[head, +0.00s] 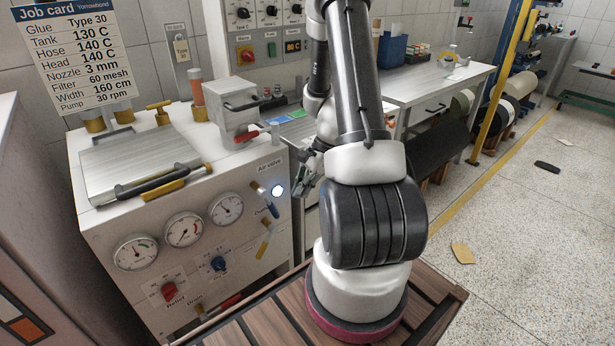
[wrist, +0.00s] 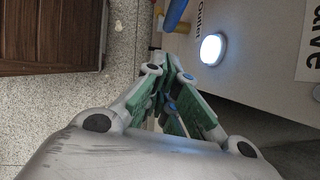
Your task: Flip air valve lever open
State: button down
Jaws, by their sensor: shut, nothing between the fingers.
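The air valve lever (head: 266,199) is blue and sits on the machine's front panel, below the "Air valve" label (head: 268,166). In the head view it slants from upper left to lower right. A blue bar that looks like this lever (wrist: 174,14) shows at the top of the wrist view, just beyond my fingertips. My gripper (head: 303,183) is to the right of the lever in the head view, partly hidden by my arm. In the wrist view my gripper (wrist: 169,66) has its green-padded fingers together and empty, apart from the lever.
A lit white lamp (head: 277,191) is close to the lever; it also shows in the wrist view (wrist: 212,48). A yellow-handled outlet lever (head: 264,241) is below. Gauges (head: 184,229) and knobs fill the panel's left. A workbench (head: 440,84) stands behind my arm.

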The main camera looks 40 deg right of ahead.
aim_at(270, 205)
jog(key=shift+w+a+f, duration=0.15)
jog(key=shift+a+f, duration=0.35)
jog(key=shift+a, duration=0.25)
jog(key=shift+w+a+f, duration=0.1)
jog(key=shift+a+f, duration=0.35)
jog(key=shift+a, duration=0.3)
jog(key=shift+w+a+f, duration=0.15)
jog(key=shift+a+f, duration=0.35)
jog(key=shift+a, duration=0.25)
jog(key=a+f+y, duration=0.2)
jog(key=shift+a+f+y, duration=0.1)
jog(key=shift+a+y, duration=0.2)
jog(key=shift+a, duration=0.1)
